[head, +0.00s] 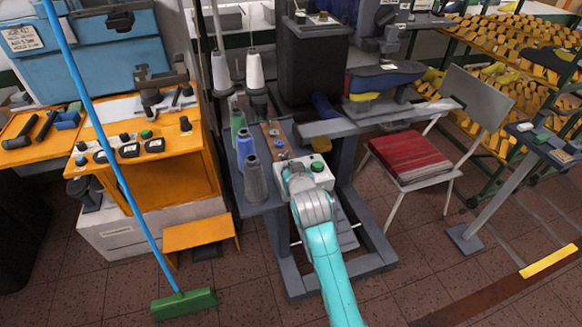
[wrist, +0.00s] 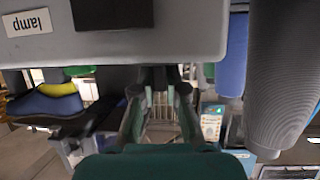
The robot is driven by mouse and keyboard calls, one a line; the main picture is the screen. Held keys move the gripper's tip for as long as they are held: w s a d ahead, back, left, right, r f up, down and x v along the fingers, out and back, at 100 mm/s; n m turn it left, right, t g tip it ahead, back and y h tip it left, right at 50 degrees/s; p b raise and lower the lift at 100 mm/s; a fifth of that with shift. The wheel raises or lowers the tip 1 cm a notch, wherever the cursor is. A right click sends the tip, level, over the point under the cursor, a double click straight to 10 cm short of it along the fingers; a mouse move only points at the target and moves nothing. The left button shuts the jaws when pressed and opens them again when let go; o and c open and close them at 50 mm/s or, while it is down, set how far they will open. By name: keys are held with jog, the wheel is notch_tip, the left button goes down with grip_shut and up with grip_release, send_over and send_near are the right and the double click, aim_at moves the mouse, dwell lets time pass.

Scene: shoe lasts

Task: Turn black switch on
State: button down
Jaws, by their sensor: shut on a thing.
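The control box (head: 322,178) is light grey and stands on the workbench near the middle of the head view. A green button (head: 317,166) shows on its top. My gripper (head: 294,172) is at the box's left part in the head view and covers the switch there. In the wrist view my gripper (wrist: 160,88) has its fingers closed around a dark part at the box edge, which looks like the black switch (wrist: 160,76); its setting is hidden.
Thread cones (head: 255,180) stand close left of my gripper; a grey cone (wrist: 285,75) is large in the wrist view. A blue-handled broom (head: 120,170) stands left.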

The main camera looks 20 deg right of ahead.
jog(key=m+g+h, duration=0.1)
jog(key=m+h, duration=0.2)
jog(key=h, duration=0.1)
jog(key=shift+a+m, duration=0.15)
jog(key=shift+m, duration=0.25)
jog(key=shift+m+g+h, duration=1.5)
jog(key=shift+m+h, duration=0.4)
jog(key=shift+h, duration=0.1)
jog(key=c, duration=1.2)
grip_release()
jog(key=v, duration=1.1)
jog(key=shift+s+a+r, duration=0.1)
jog(key=shift+s+a, duration=0.15)
jog(key=shift+s, duration=0.05)
